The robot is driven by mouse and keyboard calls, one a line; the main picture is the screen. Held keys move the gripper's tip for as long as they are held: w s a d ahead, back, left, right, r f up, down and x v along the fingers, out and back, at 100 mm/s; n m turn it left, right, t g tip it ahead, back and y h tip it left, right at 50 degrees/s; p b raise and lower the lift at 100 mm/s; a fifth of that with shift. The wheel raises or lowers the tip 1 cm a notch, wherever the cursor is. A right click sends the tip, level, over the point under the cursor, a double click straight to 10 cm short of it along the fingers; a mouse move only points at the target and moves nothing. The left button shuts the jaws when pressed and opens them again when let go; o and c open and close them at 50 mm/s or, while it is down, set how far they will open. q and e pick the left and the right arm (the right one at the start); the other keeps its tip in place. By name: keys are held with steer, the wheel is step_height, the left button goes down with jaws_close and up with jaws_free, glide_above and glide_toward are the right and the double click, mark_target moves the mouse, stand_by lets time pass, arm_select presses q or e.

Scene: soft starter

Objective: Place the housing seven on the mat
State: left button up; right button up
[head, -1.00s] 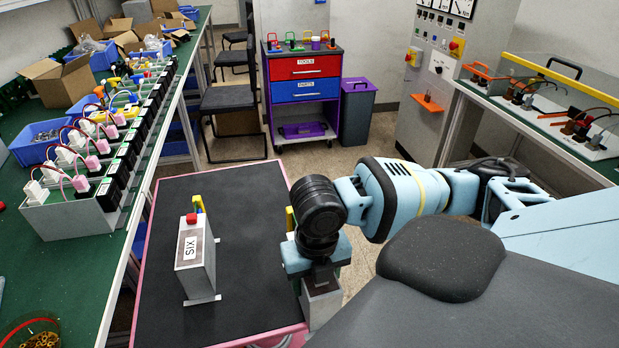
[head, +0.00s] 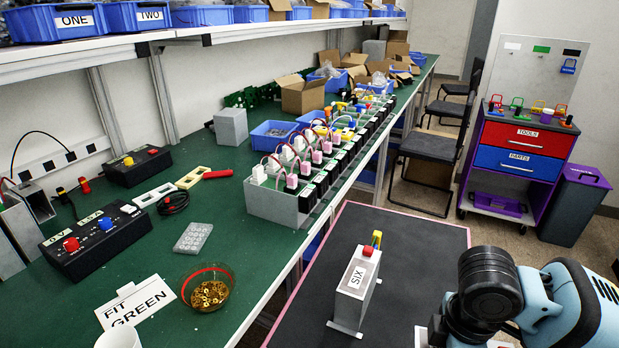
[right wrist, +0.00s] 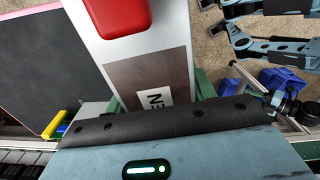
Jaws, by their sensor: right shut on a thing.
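The housing seven (right wrist: 145,60) is pale grey with a red button on top. Its label shows only "EN" in the right wrist view. My right gripper (right wrist: 160,95) is shut on it, with green fingers at its sides. The dark mat (head: 425,255) with a pink edge lies on a low surface beside the workbench. In the right wrist view the mat (right wrist: 40,70) lies left of the held housing, with floor on the other side. The housing six (head: 357,288) stands upright on the mat. In the head view my right gripper is largely cut off at the bottom edge. My left gripper is not in view.
The green workbench (head: 240,165) at left holds a row of wired units, black boxes, a bowl of brass rings (head: 208,288) and a "FIT GREEN" sign (head: 137,303). A tool cart (head: 520,150) and a grey bin (head: 572,205) stand behind. The mat's far part is clear.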

steer(key=m, duration=0.2)
steer(key=a+r+m, duration=0.1)
steer(key=m, duration=0.2)
steer(key=w+m, duration=0.1)
steer(key=m, duration=0.1)
steer(key=shift+a+r, duration=0.15)
steer(key=shift+a, duration=0.25)
steer(key=m, duration=0.2)
steer(key=a+m, duration=0.1)
steer(key=m, duration=0.1)
steer(key=r+m, duration=0.1)
steer(key=m, duration=0.2)
steer(key=shift+w+a, duration=0.2)
steer(key=shift+w, duration=0.2)
steer(key=shift+s, duration=0.15)
